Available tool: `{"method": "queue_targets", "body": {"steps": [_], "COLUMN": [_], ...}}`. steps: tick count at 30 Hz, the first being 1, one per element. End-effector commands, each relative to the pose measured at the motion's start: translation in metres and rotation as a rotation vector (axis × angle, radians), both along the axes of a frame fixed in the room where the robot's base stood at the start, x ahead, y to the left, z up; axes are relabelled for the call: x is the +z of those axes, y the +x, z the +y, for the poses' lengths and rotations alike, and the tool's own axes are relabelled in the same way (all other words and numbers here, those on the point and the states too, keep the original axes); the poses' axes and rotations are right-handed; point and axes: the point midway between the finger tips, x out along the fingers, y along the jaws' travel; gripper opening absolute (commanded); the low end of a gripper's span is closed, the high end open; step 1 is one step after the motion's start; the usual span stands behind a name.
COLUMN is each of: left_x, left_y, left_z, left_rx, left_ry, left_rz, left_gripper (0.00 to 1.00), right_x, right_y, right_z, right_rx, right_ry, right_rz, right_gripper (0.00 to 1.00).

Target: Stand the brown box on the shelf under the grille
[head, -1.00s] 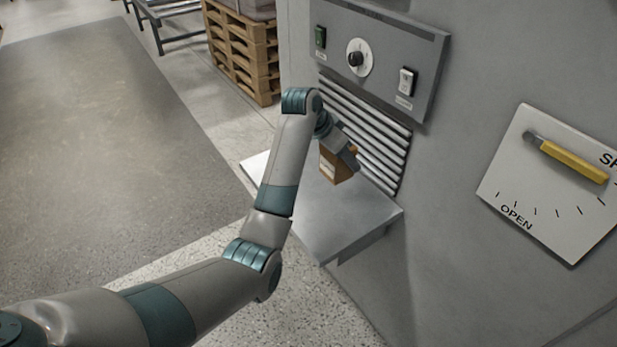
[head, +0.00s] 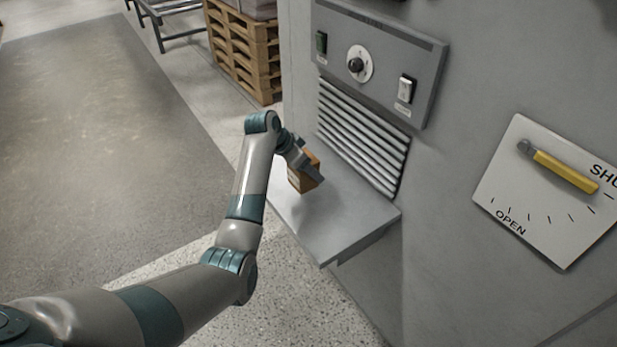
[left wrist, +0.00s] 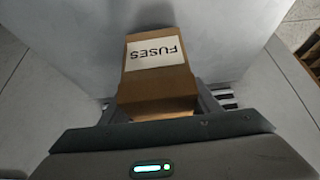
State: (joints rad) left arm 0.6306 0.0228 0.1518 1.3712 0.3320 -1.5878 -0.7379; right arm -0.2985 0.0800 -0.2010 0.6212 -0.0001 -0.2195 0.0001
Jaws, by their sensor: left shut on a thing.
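The brown box (head: 298,181) is a small carton, and its white label reading FUSES appears upside down in the left wrist view (left wrist: 155,82). My left gripper (head: 309,171) is shut on the box, with a finger on either side of it. The box is over the left part of the grey shelf (head: 345,222), out from the wall. It looks tilted in the head view. I cannot tell whether it touches the shelf. The slatted grille (head: 362,138) is in the wall just above the shelf. My right gripper is not in view.
A control panel (head: 385,55) with a knob and switches is above the grille. A white plate (head: 535,215) with a yellow lever (head: 565,170) is on the wall at right. Wooden pallets (head: 243,50) stand at the back. The shelf's right part is clear.

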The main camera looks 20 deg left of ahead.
Motion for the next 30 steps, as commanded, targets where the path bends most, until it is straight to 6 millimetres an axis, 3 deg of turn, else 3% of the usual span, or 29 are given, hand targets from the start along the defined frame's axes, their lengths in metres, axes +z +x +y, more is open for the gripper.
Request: {"method": "queue_targets", "body": {"steps": [12, 24, 25, 27, 30], "left_x": [-0.037, -0.041, -0.042, -0.042, -0.042], "left_y": [0.000, 0.000, 0.000, 0.000, 0.000], "left_z": [0.000, 0.000, 0.000, 0.000, 0.000], "left_rx": [0.001, 0.001, 0.001, 0.001, 0.001], "left_ry": [-0.002, 0.000, 0.000, 0.000, 0.000], "left_rz": [0.001, 0.000, 0.001, 0.001, 0.001], "left_gripper": [0.26, 0.26, 0.61, 0.75, 0.75], "right_x": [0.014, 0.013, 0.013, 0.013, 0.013], "right_y": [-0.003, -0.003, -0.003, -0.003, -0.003], "right_z": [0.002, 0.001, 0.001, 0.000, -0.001], "right_rx": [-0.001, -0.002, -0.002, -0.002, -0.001], "right_ry": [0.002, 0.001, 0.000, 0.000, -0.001], "right_rz": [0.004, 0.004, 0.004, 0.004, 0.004], "right_gripper": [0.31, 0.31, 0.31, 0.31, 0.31]}}
